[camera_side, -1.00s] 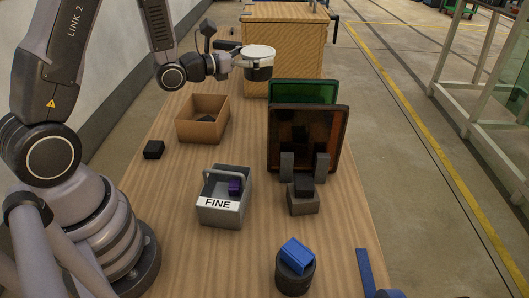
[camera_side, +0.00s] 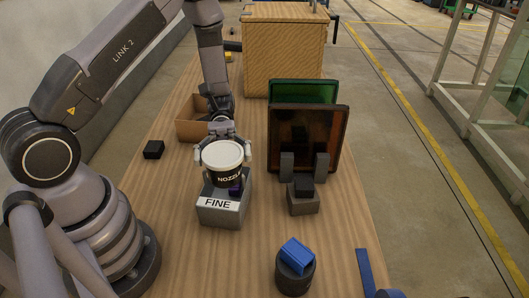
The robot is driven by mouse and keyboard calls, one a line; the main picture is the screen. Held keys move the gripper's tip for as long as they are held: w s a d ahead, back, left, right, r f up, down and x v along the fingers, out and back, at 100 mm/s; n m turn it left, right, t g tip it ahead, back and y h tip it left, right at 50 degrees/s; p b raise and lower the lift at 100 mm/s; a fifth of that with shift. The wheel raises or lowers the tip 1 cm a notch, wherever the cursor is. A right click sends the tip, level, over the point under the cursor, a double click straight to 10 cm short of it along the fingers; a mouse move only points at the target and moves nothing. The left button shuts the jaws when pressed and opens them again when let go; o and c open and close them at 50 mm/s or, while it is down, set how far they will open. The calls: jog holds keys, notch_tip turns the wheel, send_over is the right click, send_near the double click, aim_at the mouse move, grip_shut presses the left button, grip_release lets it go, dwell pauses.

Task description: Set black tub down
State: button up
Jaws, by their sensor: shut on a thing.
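The black tub (camera_side: 228,179) has a white lid and a label that reads "NOZZL", with the rest cut off by the curve. My gripper (camera_side: 223,155) is shut on the tub, with a finger at each side. The tub is upright and appears in front of or above the grey box marked FINE (camera_side: 218,211). It hides the box's handle and much of its opening. I cannot tell whether the tub touches the box. A small dark purple block (camera_side: 236,188) shows at the tub's lower right.
An open cardboard box (camera_side: 187,130) stands behind, partly hidden by my arm. A small black block (camera_side: 153,149) lies at left. Dark orange and green panels (camera_side: 308,135) stand at right, behind a grey block. A blue piece sits on a black cylinder (camera_side: 295,275) in front.

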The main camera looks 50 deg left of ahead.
jog(key=s+a+f+m+g+y, duration=0.1)
jog(key=a+f+m+g+y, duration=0.25)
jog(key=a+m+y, duration=0.6)
jog(key=s+a+f+m+g+y, duration=0.1)
jog(key=a+f+m+g+y, duration=0.35)
jog(key=a+y, duration=0.75)
jog(key=w+a+f+m+t+y, duration=0.4)
jog(key=w+a+m+t+y, duration=0.2)
jog(key=w+m+t+y, duration=0.1)
jog(key=shift+s+a+f, duration=0.1)
jog(key=shift+s+f, duration=0.05)
jog(key=shift+f, duration=1.35)
jog(key=shift+s+a+f, duration=0.1)
jog(key=shift+f, duration=1.4)
jog(key=shift+f, duration=0.55)
jog(key=o, duration=1)
jog(key=shift+o, duration=0.2)
